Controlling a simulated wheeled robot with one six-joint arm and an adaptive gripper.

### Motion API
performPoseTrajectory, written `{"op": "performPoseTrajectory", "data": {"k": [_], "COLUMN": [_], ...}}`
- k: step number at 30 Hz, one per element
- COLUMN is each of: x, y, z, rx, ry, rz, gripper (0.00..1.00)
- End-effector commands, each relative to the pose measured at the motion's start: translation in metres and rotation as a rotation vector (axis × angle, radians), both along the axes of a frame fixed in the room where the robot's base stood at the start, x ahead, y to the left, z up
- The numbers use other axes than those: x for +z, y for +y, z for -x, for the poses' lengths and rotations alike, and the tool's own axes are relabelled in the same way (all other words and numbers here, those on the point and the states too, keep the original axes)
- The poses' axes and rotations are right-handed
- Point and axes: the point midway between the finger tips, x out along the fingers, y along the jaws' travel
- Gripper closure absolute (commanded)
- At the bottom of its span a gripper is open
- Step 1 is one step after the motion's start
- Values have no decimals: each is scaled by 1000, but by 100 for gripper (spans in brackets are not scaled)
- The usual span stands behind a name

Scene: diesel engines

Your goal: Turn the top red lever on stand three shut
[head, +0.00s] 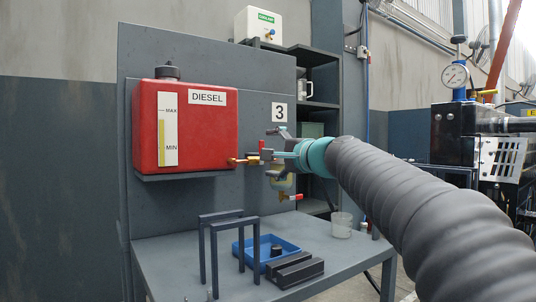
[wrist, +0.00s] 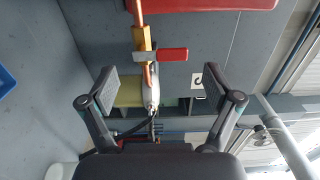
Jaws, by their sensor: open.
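The top red lever (wrist: 173,54) sits on a brass valve (wrist: 145,42) in the pipe from the red diesel tank (head: 185,125). In the wrist view it sticks out to the right, crosswise to the pipe. My gripper (head: 274,153) is open, with one finger above the pipe line and one below. In the wrist view, my gripper (wrist: 157,88) has its fingers on either side of the pipe line, apart from the lever.
A number 3 sign (head: 279,113) is on the back panel. The bench (head: 345,258) below holds a blue tray (head: 287,245), a dark frame (head: 214,252), dark blocks (head: 294,270) and a clear cup (head: 341,226). A shelf (head: 316,88) stands behind. A gauge rig (head: 470,130) is at right.

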Motion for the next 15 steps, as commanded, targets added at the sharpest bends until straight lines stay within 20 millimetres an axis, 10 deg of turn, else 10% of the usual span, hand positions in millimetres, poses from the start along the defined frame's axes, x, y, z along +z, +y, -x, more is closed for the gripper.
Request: {"op": "performPoseTrajectory", "data": {"k": [15], "x": [1], "y": [-51], "z": [76], "rx": [-2], "ry": [-1], "rz": [-1], "gripper": [10]}}
